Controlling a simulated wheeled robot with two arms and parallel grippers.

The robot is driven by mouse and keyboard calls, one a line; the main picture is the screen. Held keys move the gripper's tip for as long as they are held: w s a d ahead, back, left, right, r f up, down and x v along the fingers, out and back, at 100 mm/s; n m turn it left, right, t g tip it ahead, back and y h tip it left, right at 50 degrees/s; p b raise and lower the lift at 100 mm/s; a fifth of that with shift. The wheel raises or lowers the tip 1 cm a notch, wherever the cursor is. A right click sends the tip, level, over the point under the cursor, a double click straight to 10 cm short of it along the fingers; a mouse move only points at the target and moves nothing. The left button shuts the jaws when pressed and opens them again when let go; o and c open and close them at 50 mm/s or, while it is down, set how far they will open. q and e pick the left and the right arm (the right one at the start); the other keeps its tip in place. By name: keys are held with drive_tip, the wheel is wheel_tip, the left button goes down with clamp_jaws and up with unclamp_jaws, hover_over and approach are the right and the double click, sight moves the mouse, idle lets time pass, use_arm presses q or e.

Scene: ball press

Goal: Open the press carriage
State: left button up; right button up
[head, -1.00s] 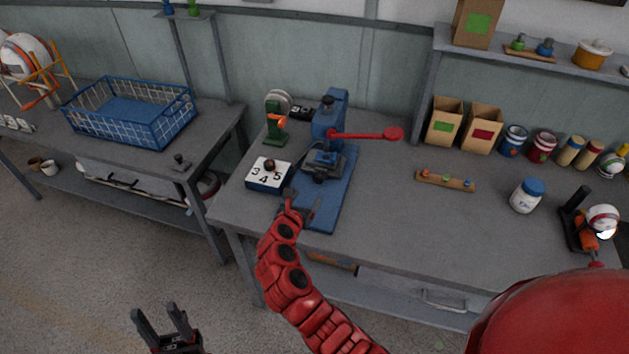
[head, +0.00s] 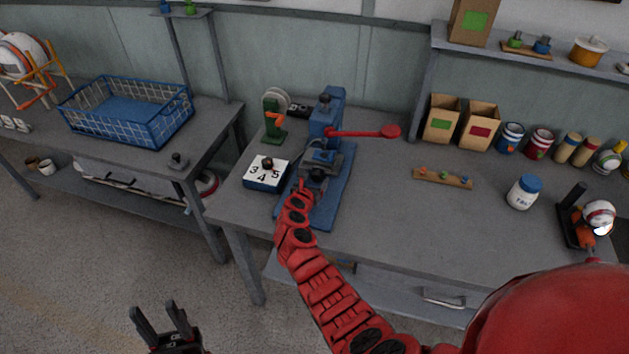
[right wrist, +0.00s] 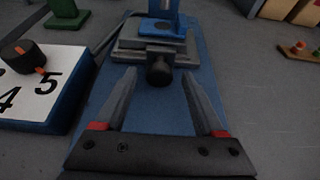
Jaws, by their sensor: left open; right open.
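The blue press (head: 325,118) stands on a blue base plate (head: 327,208) on the workbench, with a red lever (head: 365,133) reaching to the right. Its grey carriage (right wrist: 185,52) has a round black knob (right wrist: 159,72) on its front. My right gripper (right wrist: 158,78) is open, its two fingers on either side of the knob and just short of it, over the base plate. In the head view the right gripper (head: 304,188) partly hides the carriage front. My left gripper (head: 160,312) is open and empty at the bottom left, above the floor.
A dial box with numbers (head: 266,172) sits left of the press, close to my right gripper. A green device (head: 273,122) stands behind it. A small wooden rack (head: 443,178) lies to the right. The bench front is clear.

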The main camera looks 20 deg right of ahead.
drive_tip(key=shift+c, duration=0.2)
clamp_jaws()
drive_tip(key=shift+a, duration=0.1)
idle(1.1)
